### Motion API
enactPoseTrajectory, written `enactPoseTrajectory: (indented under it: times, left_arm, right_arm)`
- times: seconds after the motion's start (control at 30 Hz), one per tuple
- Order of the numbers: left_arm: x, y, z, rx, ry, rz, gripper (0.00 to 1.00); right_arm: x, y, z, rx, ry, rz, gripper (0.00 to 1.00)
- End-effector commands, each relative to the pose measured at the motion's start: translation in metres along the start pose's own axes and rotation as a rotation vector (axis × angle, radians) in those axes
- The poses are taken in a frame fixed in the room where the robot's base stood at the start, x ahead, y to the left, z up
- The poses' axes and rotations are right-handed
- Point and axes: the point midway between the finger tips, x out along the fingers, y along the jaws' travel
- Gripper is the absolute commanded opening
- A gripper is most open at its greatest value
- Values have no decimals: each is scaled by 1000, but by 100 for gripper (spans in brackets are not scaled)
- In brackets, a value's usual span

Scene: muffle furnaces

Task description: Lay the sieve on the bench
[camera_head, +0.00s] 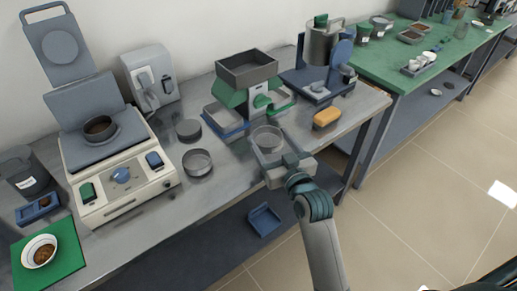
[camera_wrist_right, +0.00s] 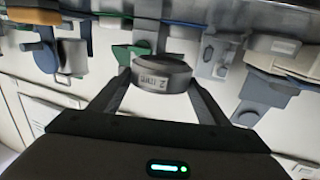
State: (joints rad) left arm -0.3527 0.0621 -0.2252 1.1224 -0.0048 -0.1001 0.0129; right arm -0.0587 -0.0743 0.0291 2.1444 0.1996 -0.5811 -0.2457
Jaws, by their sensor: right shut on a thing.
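The sieve (camera_head: 267,138) is a shallow round ring with a pale mesh. My right gripper (camera_head: 272,155) is shut on the sieve and holds it over the front part of the grey bench (camera_head: 228,180), in front of the green and grey device. My left gripper is not in view.
A round grey pan (camera_head: 197,163) and a dark disc (camera_head: 188,129) lie left of the sieve. The green and grey device (camera_head: 250,80) stands behind it. A balance-like machine (camera_head: 115,160) stands left. Bare bench shows near the front edge.

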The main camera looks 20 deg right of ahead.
Motion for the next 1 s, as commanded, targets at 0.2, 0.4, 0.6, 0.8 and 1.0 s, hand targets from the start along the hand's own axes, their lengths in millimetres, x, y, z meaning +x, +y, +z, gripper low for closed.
enactPoseTrajectory:
  times: [0.2, 0.4, 0.6, 0.8, 1.0]
  left_arm:
    - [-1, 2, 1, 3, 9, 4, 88]
    - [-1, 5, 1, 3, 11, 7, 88]
    - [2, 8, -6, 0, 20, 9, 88]
    - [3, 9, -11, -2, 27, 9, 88]
    - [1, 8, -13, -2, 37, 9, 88]
  right_arm:
    - [33, -15, 19, 1, -1, -1, 29]
    - [43, -20, 25, -1, 1, 0, 29]
    - [43, -20, 25, -1, 1, 0, 29]
    - [43, -20, 32, 0, 0, -1, 29]
    - [44, -20, 56, -1, -2, -2, 29]
